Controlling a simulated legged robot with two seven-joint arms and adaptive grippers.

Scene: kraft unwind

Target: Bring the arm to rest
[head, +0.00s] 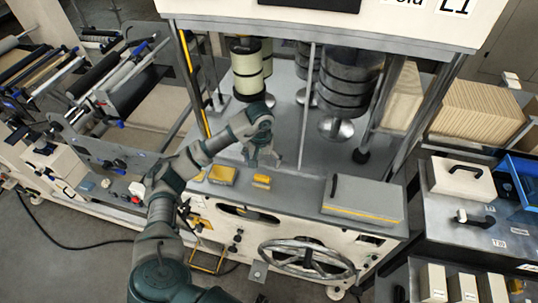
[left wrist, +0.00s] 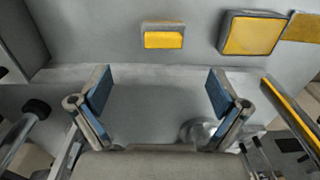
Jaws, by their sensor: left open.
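My left arm reaches up from the bottom of the head view to the grey machine bench (head: 302,182). My left gripper (head: 263,160) is over the bench behind the yellow-topped blocks. In the left wrist view the gripper's (left wrist: 157,92) two blue-padded fingers stand wide apart with nothing between them, only grey metal surface beyond. A small yellow block (head: 262,181) and a larger yellow block (head: 222,175) sit near the bench's front edge. The left wrist view also shows the small block (left wrist: 163,37) and the larger block (left wrist: 252,34), both clear of the fingers. My right gripper is not in view.
Stacked dark rolls (head: 349,80) and a pale roll stack (head: 247,68) stand behind the gripper, among upright posts. A grey box (head: 362,198) lies on the bench to the right. A handwheel (head: 306,258) projects from the front panel. A roller machine stands at left.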

